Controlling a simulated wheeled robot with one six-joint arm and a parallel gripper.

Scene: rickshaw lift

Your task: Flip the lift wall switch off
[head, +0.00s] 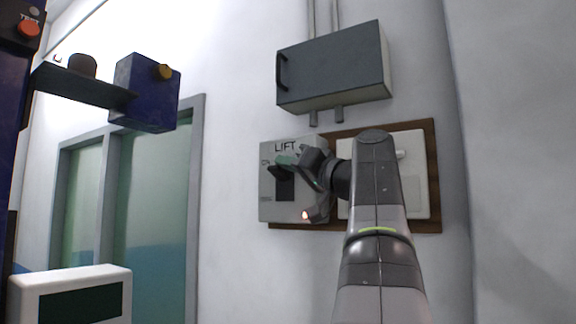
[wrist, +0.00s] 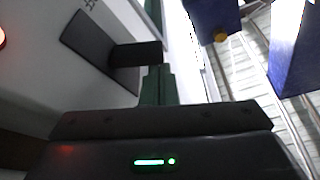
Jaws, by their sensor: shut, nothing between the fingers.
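The grey switch panel marked LIFT (head: 267,205) is on the wall in the head view. Its dark lever (head: 277,172) sticks out from the upper part of a black slot (head: 286,189). In the wrist view the lever (wrist: 136,54) stands out from the black slot plate (wrist: 88,40). My gripper (head: 284,160) is shut and empty, its greenish fingertips just above the lever. In the wrist view the closed fingertips (wrist: 156,74) are right by the lever's end; I cannot tell whether they touch. A lit reddish lamp (head: 305,215) shows low on the panel.
A white box (head: 415,180) shares the brown backboard (head: 433,150) to the right. A grey cabinet (head: 335,68) with conduits is above.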

